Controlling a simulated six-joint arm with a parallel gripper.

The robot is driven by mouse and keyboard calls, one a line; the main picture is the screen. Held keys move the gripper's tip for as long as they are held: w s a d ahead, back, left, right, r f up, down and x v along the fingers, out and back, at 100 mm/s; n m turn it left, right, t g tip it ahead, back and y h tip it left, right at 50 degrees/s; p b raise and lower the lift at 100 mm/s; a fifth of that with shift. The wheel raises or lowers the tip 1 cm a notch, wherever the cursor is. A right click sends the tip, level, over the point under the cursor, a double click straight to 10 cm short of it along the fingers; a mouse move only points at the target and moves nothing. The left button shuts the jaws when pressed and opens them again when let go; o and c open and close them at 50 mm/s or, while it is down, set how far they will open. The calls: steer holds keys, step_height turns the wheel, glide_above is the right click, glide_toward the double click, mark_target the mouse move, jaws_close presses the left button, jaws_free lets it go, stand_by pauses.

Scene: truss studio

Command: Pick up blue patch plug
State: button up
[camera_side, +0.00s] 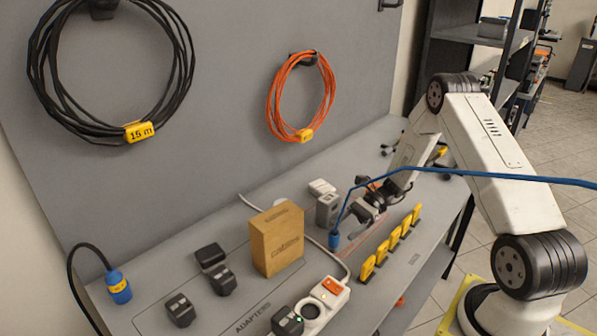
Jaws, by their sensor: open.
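A small blue plug (334,240) on a blue cable (480,174) sits low over the grey bench, near its middle. The cable rises from it, passes over my gripper and runs off to the right. My gripper (358,212) is open, just to the right of and behind this plug, low over the bench. Its jaws are small here and partly hidden by the cable; no object shows between them. A second, larger blue plug (118,287) with a yellow label, on a black cable, is at the far left, away from my gripper.
A cardboard box (277,240) stands left of the blue plug. Grey adapters (328,207) stand close behind it, and black adapters (212,257) lie left. Several yellow tags (391,243) line the front edge. A white power strip (322,305) is in front. Coiled cables hang behind.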

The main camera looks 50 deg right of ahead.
mark_target(333, 240)
steer(key=shift+x, duration=2.55)
steer(key=shift+s+f, duration=0.15)
jaws_close()
